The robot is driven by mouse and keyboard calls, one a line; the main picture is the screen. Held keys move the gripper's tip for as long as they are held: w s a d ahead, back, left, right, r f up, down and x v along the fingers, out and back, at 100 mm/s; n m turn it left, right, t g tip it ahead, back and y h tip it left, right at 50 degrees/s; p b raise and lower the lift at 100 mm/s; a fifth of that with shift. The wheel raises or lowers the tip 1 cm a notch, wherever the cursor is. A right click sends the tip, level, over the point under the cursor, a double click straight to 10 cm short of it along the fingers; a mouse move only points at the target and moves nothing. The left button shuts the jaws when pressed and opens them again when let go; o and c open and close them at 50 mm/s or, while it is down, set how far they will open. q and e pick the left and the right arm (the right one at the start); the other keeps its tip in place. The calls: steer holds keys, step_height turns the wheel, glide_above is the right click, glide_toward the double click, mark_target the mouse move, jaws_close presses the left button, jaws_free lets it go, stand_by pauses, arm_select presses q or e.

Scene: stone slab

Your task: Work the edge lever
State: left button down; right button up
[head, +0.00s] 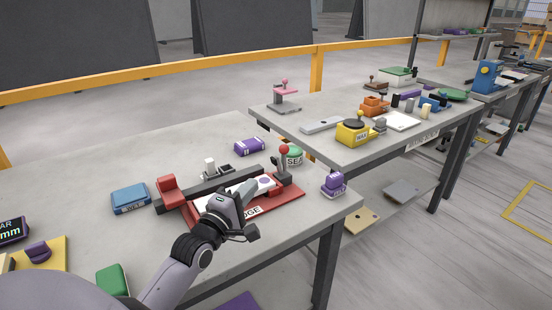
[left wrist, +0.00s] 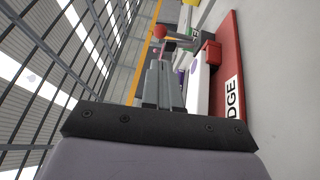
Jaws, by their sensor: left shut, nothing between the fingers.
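The edge lever (head: 284,163) is an upright grey lever with a red ball knob, at the right end of a red base (head: 291,195) whose partly hidden label reads "DGE". A white piece with a purple spot (head: 264,183) lies on the base. My left gripper (head: 249,187) is shut and empty, over the front of the base and left of the lever, apart from the knob. In the left wrist view, the shut fingers (left wrist: 160,66) point toward the red knob (left wrist: 160,32), with the white piece (left wrist: 197,82) beside them. My right gripper is not in view.
A red block (head: 170,190) stands at the base's left end. The slab is clear at the back left. Another cluttered table (head: 290,121) stands behind right.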

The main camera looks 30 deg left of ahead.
mark_target(282, 153)
arm_select(q)
steer(key=w, duration=0.4)
steer(key=w+a, duration=0.1)
steer(key=w, duration=0.4)
steer(key=w+r, duration=0.1)
steer(key=w, duration=0.3)
steer(key=shift+w+a+r+p, duration=0.1)
steer(key=shift+w+a+p, duration=0.1)
steer(key=shift+p, duration=0.15)
steer(key=shift+w+d, duration=0.1)
steer(key=shift+w, duration=0.05)
